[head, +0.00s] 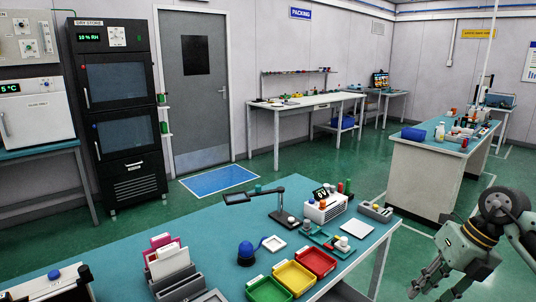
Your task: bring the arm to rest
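My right arm comes in at the lower right, and its gripper (431,292) points down past the table's right end, over the green floor. Its two fingers look apart, with nothing visible between them. My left arm and gripper are not in view.
A teal-topped table (215,228) fills the foreground, with red (316,262), yellow (294,278) and green (268,290) trays, a blue dome-shaped item (246,253) and a magnifier lamp (262,196). A cluttered white bench (425,180) stands behind my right arm. Open floor (385,252) lies between them.

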